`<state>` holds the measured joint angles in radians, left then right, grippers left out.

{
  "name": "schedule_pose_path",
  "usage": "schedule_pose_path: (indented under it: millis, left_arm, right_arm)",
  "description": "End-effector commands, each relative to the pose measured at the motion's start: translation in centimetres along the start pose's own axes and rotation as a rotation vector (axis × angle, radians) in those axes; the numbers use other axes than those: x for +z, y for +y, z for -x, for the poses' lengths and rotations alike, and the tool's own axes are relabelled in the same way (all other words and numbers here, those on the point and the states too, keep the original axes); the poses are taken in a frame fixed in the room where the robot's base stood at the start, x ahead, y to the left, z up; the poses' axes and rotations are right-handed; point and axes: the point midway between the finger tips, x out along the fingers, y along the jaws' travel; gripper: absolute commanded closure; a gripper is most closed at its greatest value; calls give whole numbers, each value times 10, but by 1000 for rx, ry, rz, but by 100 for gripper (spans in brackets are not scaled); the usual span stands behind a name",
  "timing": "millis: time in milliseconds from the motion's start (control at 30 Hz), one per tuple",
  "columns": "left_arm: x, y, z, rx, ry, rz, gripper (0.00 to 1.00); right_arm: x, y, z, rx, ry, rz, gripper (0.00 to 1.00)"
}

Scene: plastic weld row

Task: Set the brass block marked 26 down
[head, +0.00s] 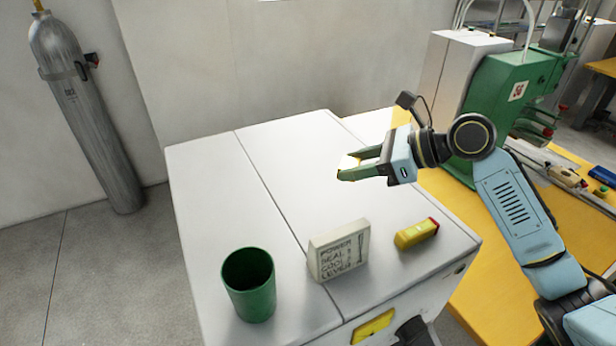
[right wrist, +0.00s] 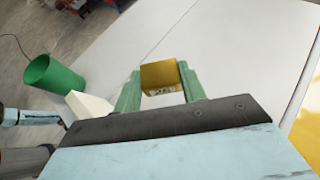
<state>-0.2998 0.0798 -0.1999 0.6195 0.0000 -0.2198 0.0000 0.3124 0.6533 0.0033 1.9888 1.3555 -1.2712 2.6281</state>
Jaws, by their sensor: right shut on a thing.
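The brass block (right wrist: 161,76) is between the green fingers of my right gripper (right wrist: 160,88) in the right wrist view. Its lower face carries dark marks too small to read. In the head view my right gripper (head: 358,170) is over the white cabinet top (head: 215,180), shut on the block, and only a little of the block (head: 350,163) shows between the fingers. I cannot tell whether the block touches the surface.
A green cup (head: 250,287), a white lettered block (head: 338,251) and a yellow-and-red item (head: 416,234) stand along the near part of the top. The back and left of the top are clear. A green machine (head: 500,95) stands at the right, and a gas cylinder (head: 85,110) at the far left.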

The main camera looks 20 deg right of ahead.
Motion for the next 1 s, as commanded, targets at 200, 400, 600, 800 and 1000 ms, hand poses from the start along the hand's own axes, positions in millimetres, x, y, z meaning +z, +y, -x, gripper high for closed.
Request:
schedule_pose_path:
  millis: [200,400,600,800,1000]
  left_arm:
    - [0,0,-3,0,0,0,64]
    - [0,0,-4,0,0,0,64]
    - [0,0,-6,0,0,0,64]
    - [0,0,-6,0,0,-1,64]
    - [0,0,-4,0,0,0,64]
  right_arm:
    - [-37,1,-20,2,1,-6,93]
    - [-50,1,-28,1,-1,-2,93]
    - [-74,1,-40,1,0,-5,93]
    - [-79,0,-43,-1,-1,0,93]
    - [-80,0,-44,-1,-1,-2,93]
